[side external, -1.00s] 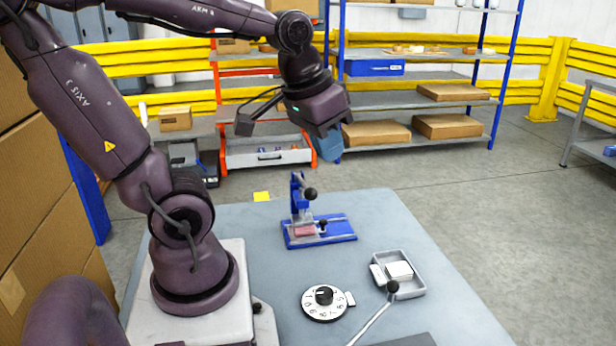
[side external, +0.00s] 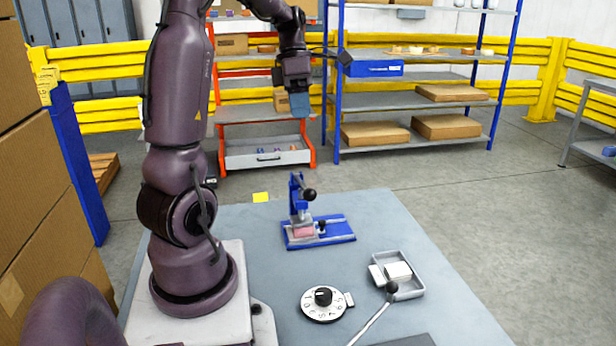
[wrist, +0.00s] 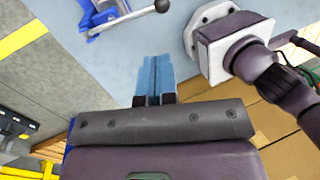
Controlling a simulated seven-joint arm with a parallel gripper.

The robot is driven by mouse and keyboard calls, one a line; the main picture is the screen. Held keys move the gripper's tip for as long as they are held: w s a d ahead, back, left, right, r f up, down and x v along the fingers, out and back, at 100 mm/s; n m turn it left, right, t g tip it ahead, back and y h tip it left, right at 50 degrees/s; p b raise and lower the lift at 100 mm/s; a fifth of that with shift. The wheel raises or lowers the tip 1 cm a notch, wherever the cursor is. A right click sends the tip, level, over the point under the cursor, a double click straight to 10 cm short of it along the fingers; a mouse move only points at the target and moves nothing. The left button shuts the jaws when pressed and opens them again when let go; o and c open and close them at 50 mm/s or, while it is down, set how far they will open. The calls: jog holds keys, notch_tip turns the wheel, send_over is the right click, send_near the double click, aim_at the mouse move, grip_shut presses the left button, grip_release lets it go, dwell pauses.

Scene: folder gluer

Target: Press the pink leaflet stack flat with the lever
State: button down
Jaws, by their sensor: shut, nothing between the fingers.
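The pink leaflet stack (side external: 304,231) lies in the blue press (side external: 340,230) on the table in the side external view. The press's lever, with a black ball knob (side external: 309,194), stands raised above the stack. My gripper (side external: 299,114) is shut and empty, pointing down, high above and behind the press in that view. In the wrist view my blue fingers (wrist: 155,75) are together over the table edge. Part of the blue press (wrist: 97,17) and a black knob (wrist: 162,5) show at the top; the pink stack is not visible there.
The table (side external: 240,235) also holds a numbered dial (side external: 323,304), a grey tray with a white block (side external: 398,271) and a black-knobbed rod (side external: 375,315). A yellow note (side external: 261,197) lies at the back edge. Shelves (side external: 430,90) and a yellow barrier (side external: 560,90) stand behind.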

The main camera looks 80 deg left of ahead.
aim_at(310, 189)
jog(key=shift+d+n, duration=0.15)
jog(key=shift+n, duration=0.65)
jog(key=shift+f, duration=0.1)
jog(key=x, duration=1.3)
jog(key=shift+d+f, duration=0.2)
jog(key=shift+f, duration=0.2)
